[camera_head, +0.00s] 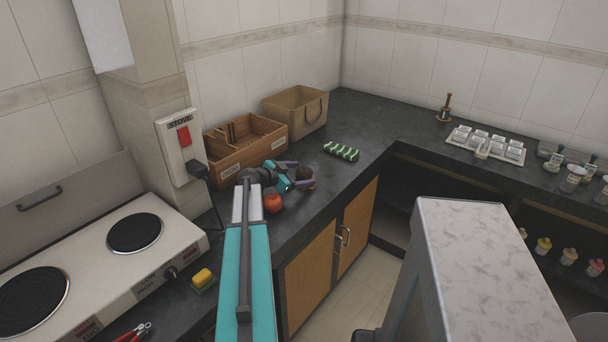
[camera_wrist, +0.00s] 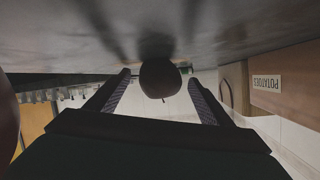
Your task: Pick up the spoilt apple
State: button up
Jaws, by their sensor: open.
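A dark brown round apple (camera_head: 305,173), which looks like the spoilt one, rests on the dark counter. In the wrist view, which is upside down, the brown apple (camera_wrist: 160,79) shows between the two finger tips. My gripper (camera_head: 302,176) is low over the counter and open, with one finger on each side of the apple; it also shows in the wrist view (camera_wrist: 159,77). I cannot tell whether either finger touches the apple. A red apple or tomato (camera_head: 273,203) sits on the counter beside my arm, nearer the front edge.
A wooden crate (camera_head: 247,153) and a tan basket (camera_head: 296,110) stand along the wall behind my gripper. A green and white striped item (camera_head: 341,151) lies to the right. The counter between is clear.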

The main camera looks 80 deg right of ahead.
aim_at(300, 170)
jog(key=c, duration=1.2)
jog(key=shift+r, duration=0.15)
jog(key=shift+c, duration=0.2)
jog(key=shift+r+b, duration=0.95)
jog(key=shift+r, duration=3.95)
